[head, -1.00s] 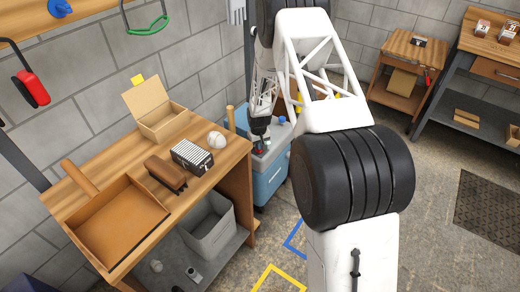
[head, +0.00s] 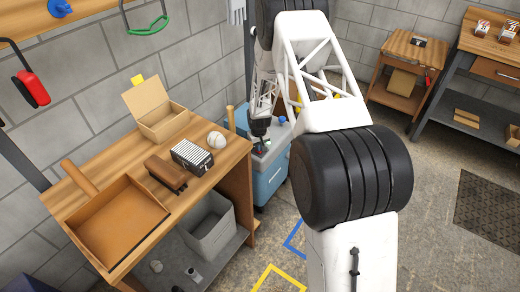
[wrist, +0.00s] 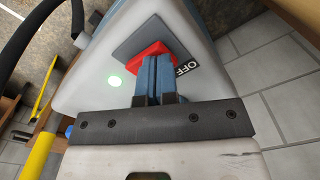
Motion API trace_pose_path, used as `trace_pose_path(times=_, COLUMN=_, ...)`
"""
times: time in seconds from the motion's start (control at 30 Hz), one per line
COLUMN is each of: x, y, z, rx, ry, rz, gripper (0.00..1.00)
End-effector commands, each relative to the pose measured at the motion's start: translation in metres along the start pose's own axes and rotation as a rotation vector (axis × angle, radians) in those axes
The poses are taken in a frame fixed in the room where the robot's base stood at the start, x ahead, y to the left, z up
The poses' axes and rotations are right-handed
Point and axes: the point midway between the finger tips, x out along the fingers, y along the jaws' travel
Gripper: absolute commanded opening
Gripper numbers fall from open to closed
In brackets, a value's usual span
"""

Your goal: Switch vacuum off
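The vacuum (head: 270,178) is a blue cabinet with a light grey top, standing right of the workbench in the head view. In the wrist view its grey top (wrist: 85,85) carries a red switch (wrist: 150,60) on a dark plate, with an "OFF" label (wrist: 187,68) beside it. A green light (wrist: 115,82) glows on the top. My gripper (wrist: 152,62) has its blue fingers close together at the red switch, overlapping it in the picture. Whether they touch it, I cannot tell. The fingers hide part of the switch. In the head view my gripper (head: 261,144) is small and partly hidden.
The workbench (head: 222,165) to the left holds an open cardboard box (head: 160,120), a striped box (head: 191,156), a white ball (head: 217,139) and a brown tray (head: 120,225). A black hose (wrist: 35,35) and a yellow pole (wrist: 38,158) show at the wrist view's left.

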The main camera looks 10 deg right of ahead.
Motion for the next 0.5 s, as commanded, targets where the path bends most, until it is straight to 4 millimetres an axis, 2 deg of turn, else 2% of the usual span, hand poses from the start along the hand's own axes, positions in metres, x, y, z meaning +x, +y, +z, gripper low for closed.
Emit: trace_pose_path(times=0.5, x=0.0032, y=0.0001, z=-0.0001, rx=0.000, ry=0.000, rz=0.000, gripper=0.00)
